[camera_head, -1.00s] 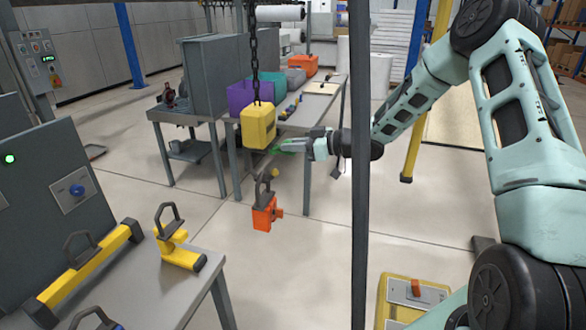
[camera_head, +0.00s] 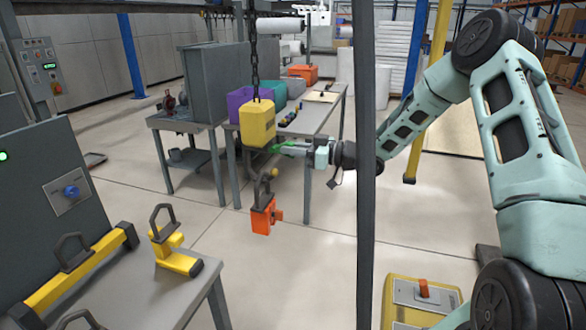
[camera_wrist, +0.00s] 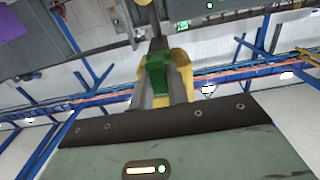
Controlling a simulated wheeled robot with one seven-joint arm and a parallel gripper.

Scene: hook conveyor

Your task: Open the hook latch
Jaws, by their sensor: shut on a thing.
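A yellow hook block (camera_head: 257,122) hangs from a dark chain. Below it the dark hook (camera_head: 266,180) carries an orange piece (camera_head: 262,217). My gripper (camera_head: 289,149) reaches in from the right, just under the block's right side. In the wrist view its fingers (camera_wrist: 160,88) are closed about a green part (camera_wrist: 157,72), which I take to be the hook latch. The yellow block (camera_wrist: 180,72) shows behind it. Whether the latch stands open is too small to tell.
A dark upright post (camera_head: 366,230) stands in front of my arm. A grey bench (camera_head: 310,118) with purple, teal and orange bins is behind the hook. At left a grey table (camera_head: 190,285) holds yellow handled parts. The floor beneath the hook is clear.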

